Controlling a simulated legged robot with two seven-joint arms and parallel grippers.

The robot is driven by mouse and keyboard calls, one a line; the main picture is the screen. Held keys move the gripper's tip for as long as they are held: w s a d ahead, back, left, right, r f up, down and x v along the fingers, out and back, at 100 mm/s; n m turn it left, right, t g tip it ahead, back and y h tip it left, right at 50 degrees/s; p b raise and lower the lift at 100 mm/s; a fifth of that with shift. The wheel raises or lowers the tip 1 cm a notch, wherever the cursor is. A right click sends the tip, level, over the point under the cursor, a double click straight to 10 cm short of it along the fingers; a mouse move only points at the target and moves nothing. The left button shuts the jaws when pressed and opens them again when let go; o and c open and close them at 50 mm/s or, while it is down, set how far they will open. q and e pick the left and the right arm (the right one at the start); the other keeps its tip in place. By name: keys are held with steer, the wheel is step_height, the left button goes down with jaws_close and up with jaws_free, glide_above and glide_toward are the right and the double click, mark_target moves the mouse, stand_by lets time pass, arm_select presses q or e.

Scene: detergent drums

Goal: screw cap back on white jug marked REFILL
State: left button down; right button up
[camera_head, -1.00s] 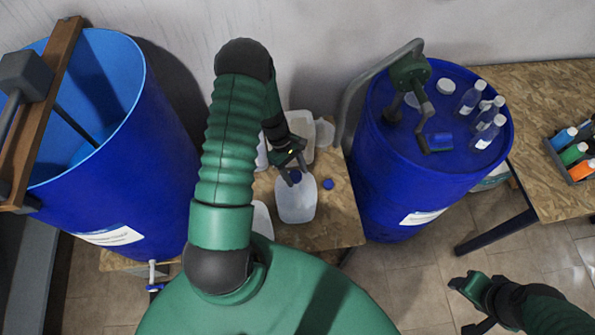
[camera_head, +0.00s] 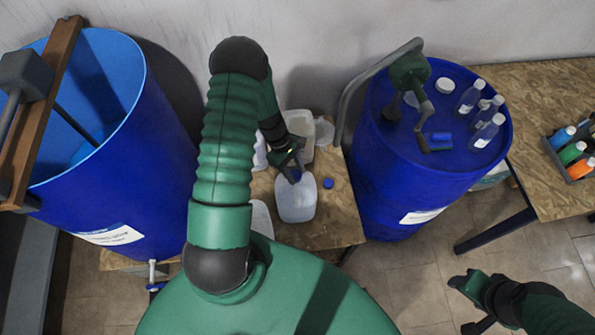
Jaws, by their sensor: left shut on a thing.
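A translucent white jug (camera_head: 296,205) stands on the small wooden table between the two blue drums. I cannot read any marking on it. My left gripper (camera_head: 293,174) reaches in over the jug's top and is shut on a blue cap (camera_head: 295,177). The cap is at the jug's far end, over the neck area; the gripper partly hides it, and I cannot tell whether it touches the neck.
Other pale containers (camera_head: 300,124) stand behind and left of the jug, partly hidden by my arm. An open blue drum (camera_head: 110,150) is on the left. A closed blue drum (camera_head: 440,150) with a pump and bottles is on the right. The table's front right (camera_head: 335,230) is clear.

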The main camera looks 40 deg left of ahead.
arm_select(q)
steer(key=m+g, duration=0.1)
steer(key=m, duration=0.1)
steer(key=shift+f+m, duration=0.2)
steer(key=shift+m, duration=0.2)
steer(key=shift+m+g, duration=0.3)
steer(key=shift+m, duration=0.4)
steer(key=shift+s+d+r, duration=0.1)
steer(key=m+g+b, duration=0.1)
steer(key=m, duration=0.2)
steer(key=shift+y, duration=0.3)
steer(key=shift+m+g+y, duration=0.3)
steer(key=shift+m+g, duration=0.1)
steer(key=shift+m, duration=1.1)
